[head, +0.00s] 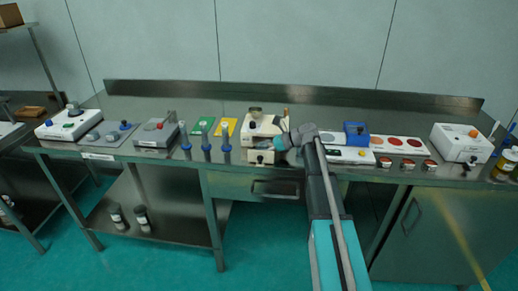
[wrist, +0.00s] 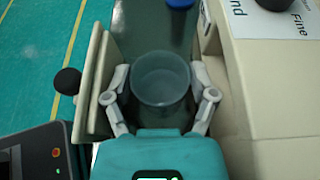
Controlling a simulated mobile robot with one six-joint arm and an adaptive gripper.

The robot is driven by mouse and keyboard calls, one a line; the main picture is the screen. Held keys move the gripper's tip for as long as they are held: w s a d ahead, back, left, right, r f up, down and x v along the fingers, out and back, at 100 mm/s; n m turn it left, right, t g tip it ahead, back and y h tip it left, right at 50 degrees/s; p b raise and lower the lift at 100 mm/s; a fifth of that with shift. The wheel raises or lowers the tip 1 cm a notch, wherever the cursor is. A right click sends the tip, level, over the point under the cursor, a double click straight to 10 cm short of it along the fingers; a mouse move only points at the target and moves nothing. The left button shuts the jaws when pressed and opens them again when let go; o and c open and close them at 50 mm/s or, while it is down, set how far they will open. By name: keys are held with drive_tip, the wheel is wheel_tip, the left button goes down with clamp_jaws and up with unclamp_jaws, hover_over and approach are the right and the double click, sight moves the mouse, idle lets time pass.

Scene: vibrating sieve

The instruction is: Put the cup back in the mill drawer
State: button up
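The mill (head: 264,124) is a cream box on the bench, in the middle of the head view. In the wrist view its body (wrist: 270,90) fills the right side, with a dial marked "Fine". The drawer front (wrist: 97,80), a cream panel with a black knob (wrist: 67,81), stands apart from the body on the left. My gripper (wrist: 162,75) has one finger on each side of the round grey cup (wrist: 162,82) and appears shut on it. The cup is upright, in the gap between drawer front and body. Whether it touches the drawer floor cannot be told.
Blue-based cylinders (head: 226,146) stand left of the mill. Right of it are a white tray with red discs (head: 398,144), a blue block (head: 356,132) and several small jars (head: 429,165) along the front edge. A white box (head: 460,142) stands further right.

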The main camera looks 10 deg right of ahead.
drive_tip(key=shift+r, duration=0.15)
idle(0.3)
drive_tip(key=shift+s+d+r+p, duration=0.1)
drive_tip(key=shift+d+r+p, duration=0.15)
drive_tip(key=shift+d+p, duration=0.2)
drive_tip(key=p+v, duration=0.4)
drive_tip(key=v, duration=0.7)
drive_tip(key=shift+f, duration=0.1)
drive_tip(key=shift+s, duration=0.2)
idle(0.6)
